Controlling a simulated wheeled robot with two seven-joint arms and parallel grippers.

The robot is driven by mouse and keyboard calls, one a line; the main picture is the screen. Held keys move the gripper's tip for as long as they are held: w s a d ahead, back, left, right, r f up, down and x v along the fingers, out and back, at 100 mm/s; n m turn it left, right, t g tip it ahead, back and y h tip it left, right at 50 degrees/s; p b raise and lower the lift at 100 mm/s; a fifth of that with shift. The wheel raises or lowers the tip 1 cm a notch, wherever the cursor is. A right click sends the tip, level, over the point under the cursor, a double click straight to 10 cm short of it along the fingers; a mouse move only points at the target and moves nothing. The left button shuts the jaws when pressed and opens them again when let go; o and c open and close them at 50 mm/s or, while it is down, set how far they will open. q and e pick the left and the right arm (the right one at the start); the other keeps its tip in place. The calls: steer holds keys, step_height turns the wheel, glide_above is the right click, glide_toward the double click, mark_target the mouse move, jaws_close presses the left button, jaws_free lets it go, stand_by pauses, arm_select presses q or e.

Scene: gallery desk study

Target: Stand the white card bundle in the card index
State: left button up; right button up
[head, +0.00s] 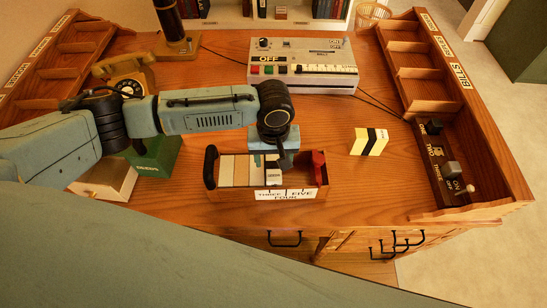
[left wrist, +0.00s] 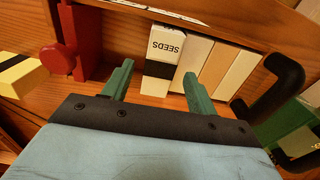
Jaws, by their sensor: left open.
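The white card bundle (head: 273,175), marked SEEDS and with a black band, stands in the wooden card index (head: 238,194). It also shows upright in the left wrist view (left wrist: 164,46), beside a row of cream and tan cards (left wrist: 215,68). My left gripper (head: 273,160) is over the card index, pointing down. In the left wrist view its green fingers (left wrist: 158,72) are open, one to each side of the bundle and apart from it. My right gripper is not in view.
A red piece (head: 319,166) is at the card index's right end and a black handle (head: 210,166) at its left. A cream block with a black band (head: 368,141) lies to the right. A switch box (head: 303,64) stands behind. Desk between them is clear.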

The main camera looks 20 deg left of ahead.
arm_select(q)
step_height(320, 180, up, 13)
steer(key=p, duration=0.1)
steer(key=shift+f, duration=0.1)
stand_by(0.3)
